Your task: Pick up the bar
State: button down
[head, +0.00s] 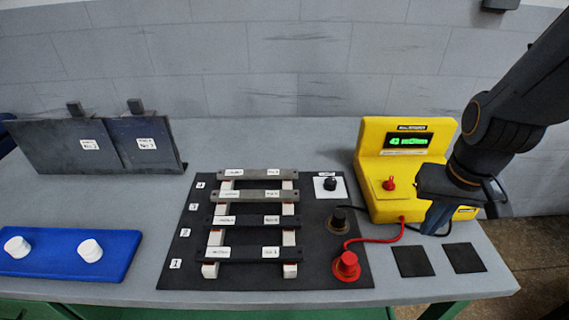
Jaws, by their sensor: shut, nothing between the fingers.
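Several dark grey bars lie crosswise on two white rails, stacked front to back on a black mat (190,264). The front bar (242,254) is beside label 1, and another bar (234,221) lies behind it. A greyer bar (252,196) and the rearmost bar (258,175) follow. Each bar carries white labels too small to read surely. My gripper (432,222) is at the right, in front of the yellow meter and apart from the bars. Its fingers are together and hold nothing. The view does not show which bar is meant.
A yellow meter (407,145) with a green display stands at the back right. A red terminal (346,264) and black terminal (338,220) have leads to it. Two black pads (411,261) lie front right. A blue tray (115,270) and dark plates (60,145) are left.

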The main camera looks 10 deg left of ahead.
aim_at(275, 173)
jog(key=k, duration=1.25)
jog(key=u, duration=0.75)
jog(key=i, duration=1.3)
jog(key=u, duration=0.1)
